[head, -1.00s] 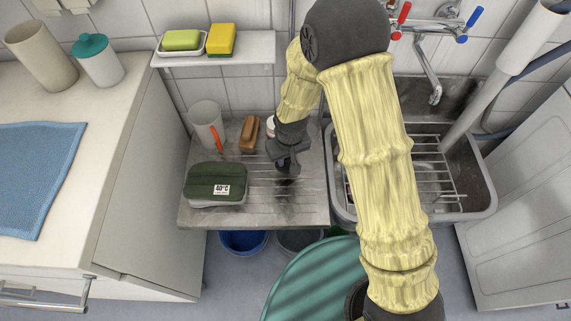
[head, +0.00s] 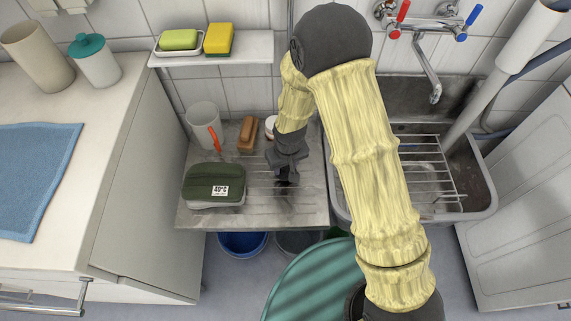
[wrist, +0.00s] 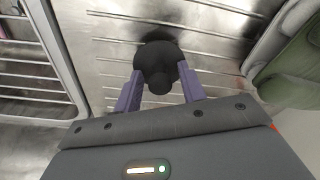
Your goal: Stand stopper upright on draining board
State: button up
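The stopper (wrist: 158,58) is dark, with a round disc and a short knob that points towards the wrist camera. In the wrist view it sits between the two purple fingers of my gripper (wrist: 159,88). The fingertips meet the left and right edges of the disc, so my gripper looks shut on it. In the head view my gripper (head: 285,172) points down low over the draining board (head: 310,212), with the stopper a dark patch at its tips. I cannot tell whether the stopper's underside touches the ribbed metal.
A green-topped pouch (head: 214,184) lies left of my gripper. A mug (head: 203,124), an orange-handled item (head: 214,139) and a brown brush (head: 247,135) stand behind. The sink with its wire rack (head: 440,185) is right. The board's front right is clear.

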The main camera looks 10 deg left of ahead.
aim_at(287, 175)
jog(key=shift+r, duration=0.15)
notch_tip(287, 175, up, 12)
jog(key=s+p, duration=0.1)
jog(key=p, duration=0.1)
jog(key=shift+d, duration=0.4)
jog(key=shift+s, duration=0.1)
dwell(0.5)
jog(key=s+d+r+m, duration=0.2)
jog(key=d+r, duration=0.1)
jog(key=d, duration=0.5)
jog(key=s+d+r+m+t, duration=0.1)
jog(key=d+r, duration=0.3)
jog(key=d, duration=0.4)
jog(key=s+d+r+m, duration=0.3)
jog(key=d+m, duration=0.1)
jog(key=d, duration=0.5)
jog(key=shift+r+h, duration=0.35)
jog(key=shift+h, duration=0.05)
